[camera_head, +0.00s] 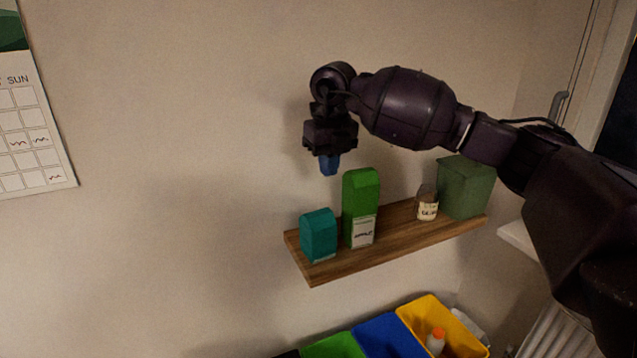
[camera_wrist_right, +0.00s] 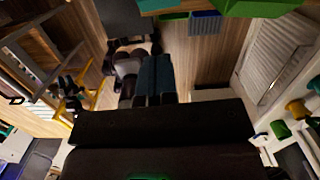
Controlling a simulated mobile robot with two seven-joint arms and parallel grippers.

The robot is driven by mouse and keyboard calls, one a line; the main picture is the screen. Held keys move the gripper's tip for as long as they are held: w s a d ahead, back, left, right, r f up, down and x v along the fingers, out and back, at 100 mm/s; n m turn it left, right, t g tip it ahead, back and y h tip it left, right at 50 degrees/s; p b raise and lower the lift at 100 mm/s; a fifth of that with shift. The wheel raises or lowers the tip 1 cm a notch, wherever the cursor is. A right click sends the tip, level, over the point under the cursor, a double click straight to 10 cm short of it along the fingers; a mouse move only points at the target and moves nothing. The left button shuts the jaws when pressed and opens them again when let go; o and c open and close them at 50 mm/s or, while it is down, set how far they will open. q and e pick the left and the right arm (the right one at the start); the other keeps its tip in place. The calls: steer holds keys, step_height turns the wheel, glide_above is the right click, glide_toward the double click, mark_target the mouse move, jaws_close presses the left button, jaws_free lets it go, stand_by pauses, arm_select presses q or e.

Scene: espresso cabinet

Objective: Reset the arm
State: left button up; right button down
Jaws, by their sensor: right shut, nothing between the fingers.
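My right arm comes in from the right in the head view and reaches over the wall shelf (camera_head: 390,243). Its gripper (camera_head: 329,164) points down, with blue fingertips close together. It is shut with nothing between the fingers. It hangs above the shelf's left part, over the gap between the teal carton (camera_head: 318,235) and the taller green carton (camera_head: 361,205), and looks apart from both. The blue fingers also show in the right wrist view. My left gripper is not in view.
A small labelled jar (camera_head: 427,205) and a green box (camera_head: 466,187) stand at the shelf's right, below my forearm. Green, blue and yellow bins (camera_head: 430,310) are underneath. A calendar (camera_head: 32,120) hangs at left. The wall area left of the gripper is clear.

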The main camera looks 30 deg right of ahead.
stand_by(0.6)
steer(key=a+r+n+t+y, duration=0.1)
steer(key=a+r+t+y, duration=0.1)
steer(key=a+r+y, duration=0.5)
steer(key=a+r+n+t+y, duration=0.25)
steer(key=a+y, duration=0.65)
steer(key=a, duration=0.5)
steer(key=s+d+f+m+t+h, duration=0.1)
steer(key=d+f+m+t+h, duration=0.25)
steer(key=f+m, duration=0.55)
steer(key=s+d+f+m+t+h, duration=0.1)
steer(key=d+f+m+t+h, duration=0.2)
steer(key=f+m+t, duration=0.5)
steer(key=s+d+f+m+t+h, duration=0.1)
steer(key=d+f+m+h, duration=0.25)
steer(key=f+m, duration=0.65)
steer(key=s+d+f+m+g+h, duration=0.3)
steer(key=s+f+m, duration=0.3)
steer(key=s+f, duration=0.5)
steer(key=s+d+f+m+g+h, duration=0.3)
steer(key=s+d+f+m, duration=0.1)
steer(key=s+f, duration=0.8)
steer(key=s+m, duration=0.1)
steer(key=s, duration=0.2)
steer(key=shift+s+m+g, duration=0.3)
steer(key=shift+s+m, duration=0.05)
